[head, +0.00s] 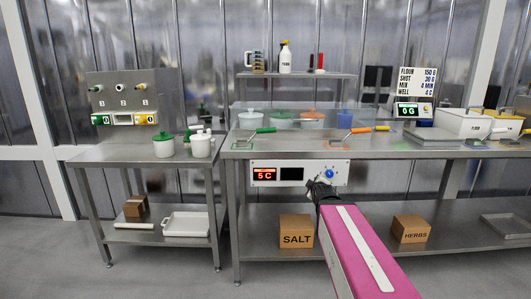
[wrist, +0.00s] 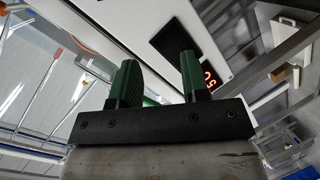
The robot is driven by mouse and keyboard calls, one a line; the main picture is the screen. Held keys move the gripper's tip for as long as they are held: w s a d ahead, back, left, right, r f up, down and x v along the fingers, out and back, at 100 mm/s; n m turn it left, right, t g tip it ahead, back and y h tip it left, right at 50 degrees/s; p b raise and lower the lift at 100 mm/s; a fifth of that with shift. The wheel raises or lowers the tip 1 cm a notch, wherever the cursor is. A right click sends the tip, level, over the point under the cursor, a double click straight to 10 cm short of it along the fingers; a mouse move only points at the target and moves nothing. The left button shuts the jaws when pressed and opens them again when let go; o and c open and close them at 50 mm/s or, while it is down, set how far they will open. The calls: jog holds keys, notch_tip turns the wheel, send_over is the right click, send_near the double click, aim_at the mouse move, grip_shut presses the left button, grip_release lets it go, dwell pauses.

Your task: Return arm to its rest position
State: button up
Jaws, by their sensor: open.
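My arm shows in the head view as a pink and white link reaching up from the bottom right of centre. In the wrist view my gripper (wrist: 158,80) shows two green fingers standing apart on a black bar. Nothing is between them. The panel with a red display lies beyond the fingers in the wrist view. The fingertips are too small to make out in the head view.
The steel table (head: 440,153) holds lidded pots, coloured-handled tools and a scale reading 0 G. The control panel (head: 290,173) reads 5 C. A salt box (head: 296,230) and a herbs box (head: 411,229) stand on the lower shelf. A smaller side table (head: 120,157) stands left. The floor in front is clear.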

jog(key=s+a+f+m+g, duration=0.1)
jog(key=s+f+m+g, duration=0.4)
jog(key=s+f+g, duration=0.2)
jog(key=s+f+m+g, duration=0.6)
jog(key=s+f, duration=0.5)
jog(key=f, duration=0.5)
jog(key=shift+a+f+m+g+y, duration=0.15)
jog(key=shift+a+m+g+y, duration=0.2)
jog(key=shift+g, duration=0.45)
